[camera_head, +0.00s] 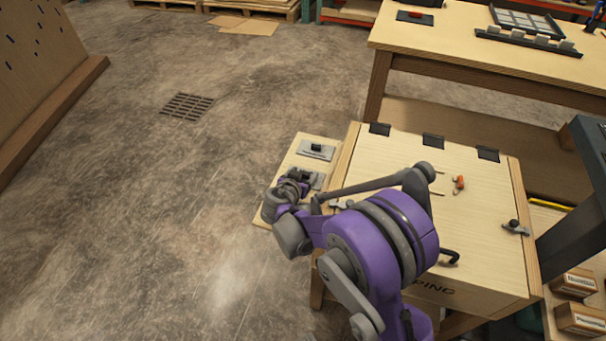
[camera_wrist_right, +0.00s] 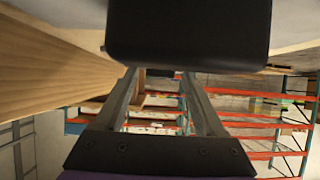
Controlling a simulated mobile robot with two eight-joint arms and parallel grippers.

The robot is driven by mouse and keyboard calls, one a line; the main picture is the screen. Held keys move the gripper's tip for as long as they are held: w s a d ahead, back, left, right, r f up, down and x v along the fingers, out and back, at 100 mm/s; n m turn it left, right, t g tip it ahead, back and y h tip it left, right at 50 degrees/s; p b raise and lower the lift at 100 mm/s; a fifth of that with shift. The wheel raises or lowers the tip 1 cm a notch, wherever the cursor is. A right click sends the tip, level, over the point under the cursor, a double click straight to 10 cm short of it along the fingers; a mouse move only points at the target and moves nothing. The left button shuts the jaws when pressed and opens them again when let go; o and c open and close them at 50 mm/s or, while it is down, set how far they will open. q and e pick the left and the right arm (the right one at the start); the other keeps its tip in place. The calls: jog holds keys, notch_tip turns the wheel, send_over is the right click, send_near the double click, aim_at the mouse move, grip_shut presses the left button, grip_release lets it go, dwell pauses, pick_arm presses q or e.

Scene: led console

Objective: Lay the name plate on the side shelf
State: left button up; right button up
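The side shelf (camera_head: 303,139) is a pale wooden board along the left side of the wooden console. A grey plate with a black knob (camera_head: 316,150) lies flat on its far part. A second grey plate (camera_head: 318,181) shows partly beside my right gripper (camera_head: 296,178); the gripper and wrist hide the rest. I cannot tell which plate is the name plate. In the right wrist view, my right gripper (camera_wrist_right: 158,78) has its two fingers apart, with nothing clearly held between them. My left gripper is out of view.
The console lid (camera_head: 400,155) has black hinges, an orange catch (camera_head: 458,184), a grey turn latch (camera_head: 515,227) and a black hook handle (camera_head: 449,257). A workbench (camera_head: 455,45) stands behind. Small boxes (camera_head: 577,283) sit at right. The floor at left is open.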

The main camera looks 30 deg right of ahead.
jog(key=shift+a+r, duration=0.1)
jog(key=shift+r, duration=0.05)
jog(key=p+v, duration=0.2)
jog(key=v, duration=0.8)
jog(key=shift+s+a+r, duration=0.15)
jog(key=shift+s+a, duration=0.05)
jog(key=shift+s, duration=0.05)
jog(key=shift+s+a+r, duration=0.3)
jog(key=shift+s, duration=0.2)
jog(key=s+a+n+g+y, duration=0.1)
jog(key=s+a+n+y, duration=0.2)
jog(key=s, duration=0.9)
jog(key=s+a+n+g+y, duration=0.2)
jog(key=s+a+n+y, duration=0.2)
jog(key=s, duration=0.7)
jog(key=n+y, duration=0.2)
jog(key=n, duration=0.1)
jog(key=shift+s, duration=0.35)
jog(key=shift+r, duration=0.1)
